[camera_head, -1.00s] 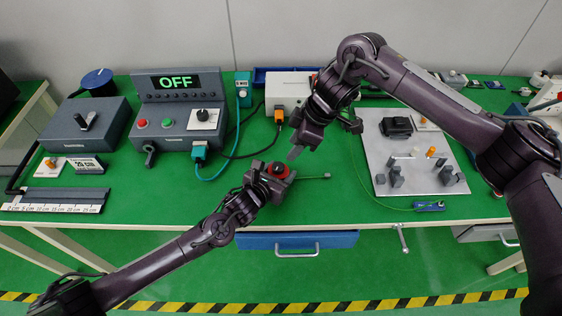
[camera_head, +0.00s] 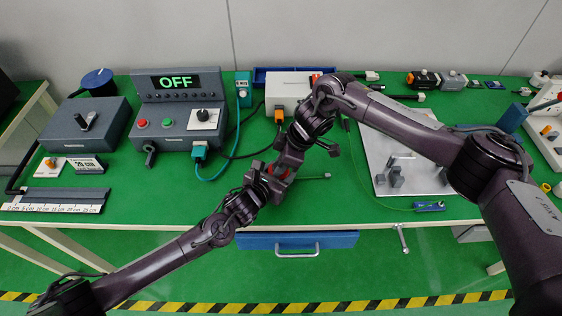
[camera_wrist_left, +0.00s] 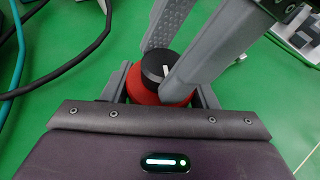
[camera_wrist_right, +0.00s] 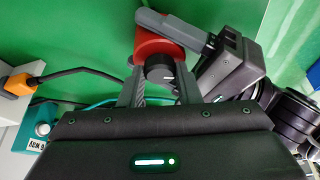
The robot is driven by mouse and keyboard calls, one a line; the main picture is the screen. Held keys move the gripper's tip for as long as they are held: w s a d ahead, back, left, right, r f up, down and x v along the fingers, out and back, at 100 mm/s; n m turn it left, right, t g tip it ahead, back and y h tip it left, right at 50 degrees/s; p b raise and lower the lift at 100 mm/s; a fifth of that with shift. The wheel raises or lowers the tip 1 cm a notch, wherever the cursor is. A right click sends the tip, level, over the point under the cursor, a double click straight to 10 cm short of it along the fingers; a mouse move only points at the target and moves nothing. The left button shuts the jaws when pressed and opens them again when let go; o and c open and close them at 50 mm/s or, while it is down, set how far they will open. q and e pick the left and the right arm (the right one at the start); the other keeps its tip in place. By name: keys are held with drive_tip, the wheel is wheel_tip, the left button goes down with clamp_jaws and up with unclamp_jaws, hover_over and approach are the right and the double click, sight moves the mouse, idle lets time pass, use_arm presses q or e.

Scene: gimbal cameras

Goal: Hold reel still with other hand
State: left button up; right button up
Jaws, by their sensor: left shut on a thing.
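The red reel (camera_wrist_left: 160,90), with a black knob (camera_wrist_left: 155,68) on top, is between my left gripper's fingers (camera_wrist_left: 160,95). In the head view my left gripper (camera_head: 266,182) holds it just over the green table, and the reel is mostly hidden. My right gripper (camera_head: 278,170) has come down from above. In the right wrist view the right fingers (camera_wrist_right: 158,88) are apart on either side of the knob, and the red reel (camera_wrist_right: 155,42) shows beyond. I cannot tell whether these fingers touch the knob.
A grey control box (camera_head: 177,125) reading OFF stands to the left, with teal and black cables beside it. A white box (camera_head: 288,90) is behind the grippers. A metal plate with small parts (camera_head: 420,185) is to the right, partly under my right arm.

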drive_tip(key=c, duration=0.3)
drive_tip(key=shift+s+a+m+t, duration=0.15)
drive_tip(key=shift+m+t, duration=0.35)
drive_tip(key=shift+m, duration=0.7)
drive_tip(key=shift+m+t+h, duration=0.3)
drive_tip(key=shift+m+t, duration=0.2)
drive_tip(key=shift+m, duration=0.7)
drive_tip(key=shift+r, duration=0.1)
drive_tip(key=o, duration=0.7)
drive_tip(key=v, duration=1.2)
